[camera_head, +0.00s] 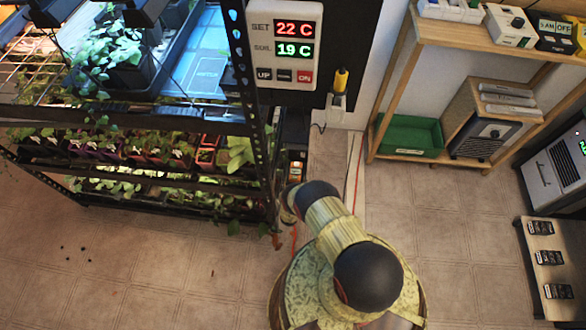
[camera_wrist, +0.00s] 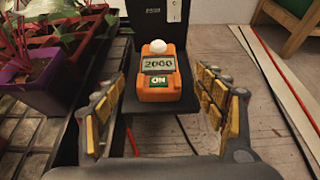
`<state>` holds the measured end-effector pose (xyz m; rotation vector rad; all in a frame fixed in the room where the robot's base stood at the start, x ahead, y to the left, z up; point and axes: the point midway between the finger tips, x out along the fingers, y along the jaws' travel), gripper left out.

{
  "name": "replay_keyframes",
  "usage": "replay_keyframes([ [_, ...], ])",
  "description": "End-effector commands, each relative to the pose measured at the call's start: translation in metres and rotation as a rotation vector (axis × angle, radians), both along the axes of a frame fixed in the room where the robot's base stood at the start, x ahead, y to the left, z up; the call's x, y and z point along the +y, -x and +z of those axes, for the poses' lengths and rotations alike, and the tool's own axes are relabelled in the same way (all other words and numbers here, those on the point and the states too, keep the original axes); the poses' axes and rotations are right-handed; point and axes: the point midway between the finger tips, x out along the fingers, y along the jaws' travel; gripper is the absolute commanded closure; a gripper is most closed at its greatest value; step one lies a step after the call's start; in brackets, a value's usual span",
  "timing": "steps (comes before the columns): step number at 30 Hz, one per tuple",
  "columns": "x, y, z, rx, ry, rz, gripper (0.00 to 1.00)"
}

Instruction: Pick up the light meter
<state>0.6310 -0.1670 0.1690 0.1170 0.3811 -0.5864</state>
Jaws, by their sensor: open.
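The light meter (camera_wrist: 159,78) is orange with a white dome on top and a display reading 2000. In the wrist view it stands upright on a dark plate (camera_wrist: 165,130), ahead of my gripper. My gripper (camera_wrist: 160,120) is open, with one yellow-padded finger on each side of the picture. The meter appears beyond and between the fingers, with no visible contact. In the head view my arm reaches toward the lower right end of the seedling rack (camera_head: 262,140).
Potted seedlings, including a purple pot (camera_wrist: 32,78), stand close to the left finger. A dark upright panel (camera_wrist: 152,18) is behind the meter. A red cable (camera_wrist: 285,80) runs along the floor at right. A wooden shelf with a green bin (camera_head: 408,135) stands right of the rack.

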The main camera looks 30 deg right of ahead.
Motion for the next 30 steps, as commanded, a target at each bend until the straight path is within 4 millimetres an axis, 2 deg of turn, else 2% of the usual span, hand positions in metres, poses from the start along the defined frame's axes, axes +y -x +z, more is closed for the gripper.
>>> replay_keyframes([
  [8, -0.012, -0.019, -0.011, -0.001, 0.001, 0.0, 0.29],
  [16, -0.03, -0.048, -0.026, -0.001, 0.0, -0.001, 0.29],
  [24, -0.032, -0.053, -0.025, 0.001, 0.0, 0.0, 0.29],
  [30, -0.032, -0.053, -0.025, 0.001, 0.0, 0.0, 0.4],
])
